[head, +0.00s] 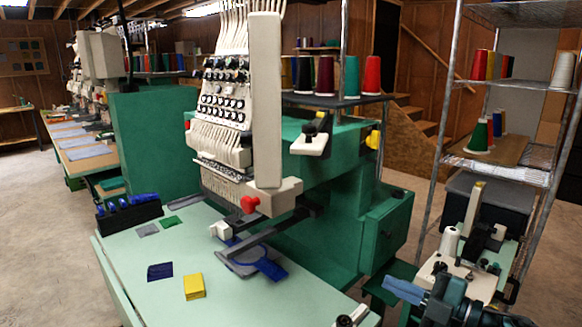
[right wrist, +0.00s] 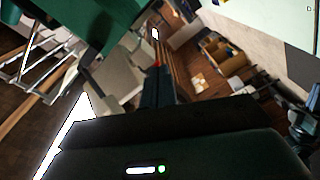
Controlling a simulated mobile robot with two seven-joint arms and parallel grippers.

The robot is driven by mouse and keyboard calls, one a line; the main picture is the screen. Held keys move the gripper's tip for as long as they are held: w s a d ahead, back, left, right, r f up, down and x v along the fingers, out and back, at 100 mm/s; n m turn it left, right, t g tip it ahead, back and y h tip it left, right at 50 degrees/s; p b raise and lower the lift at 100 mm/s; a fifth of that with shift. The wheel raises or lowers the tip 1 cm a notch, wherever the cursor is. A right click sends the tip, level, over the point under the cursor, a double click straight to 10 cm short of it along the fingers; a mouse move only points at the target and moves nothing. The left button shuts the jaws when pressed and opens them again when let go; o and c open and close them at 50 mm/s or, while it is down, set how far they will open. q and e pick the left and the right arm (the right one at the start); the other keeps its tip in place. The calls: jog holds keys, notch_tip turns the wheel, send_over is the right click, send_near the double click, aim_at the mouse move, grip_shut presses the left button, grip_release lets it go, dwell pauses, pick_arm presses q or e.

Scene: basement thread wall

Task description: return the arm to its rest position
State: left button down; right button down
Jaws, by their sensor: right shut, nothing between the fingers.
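My right gripper (head: 394,286) shows low at the right in the head view, in front of the small sewing machine. It points left, and its fingers are shut with nothing between them. In the right wrist view the closed dark fingers (right wrist: 157,75) stand up at the middle, with only a tilted, cluttered background beyond them. My left gripper is not in view.
A green embroidery machine (head: 228,150) stands in the middle, with a pale table (head: 135,265) holding fabric pieces in front. A small white sewing machine (head: 447,265) and a wire shelf (head: 512,172) with thread cones stand at right. Bare floor shows at far left.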

jog(key=s+d+f+m+g+h, duration=0.1)
jog(key=s+d+f+m+h, duration=0.25)
jog(key=s+f, duration=0.45)
jog(key=s+d+f+m+g+h, duration=0.1)
jog(key=s+d+f+m+h, duration=0.25)
jog(key=s+f, duration=0.45)
jog(key=s+d+f+m+g+h, duration=0.2)
jog(key=s+d+f+m+h, duration=0.15)
jog(key=s+f, duration=0.45)
jog(key=w+a+f+m+t, duration=0.1)
jog(key=w+a+m+t, duration=0.1)
jog(key=a+m, duration=0.6)
jog(key=a, duration=0.7)
jog(key=shift+w+a+t, duration=0.4)
jog(key=shift+f+m, duration=0.1)
jog(key=shift+m, duration=0.15)
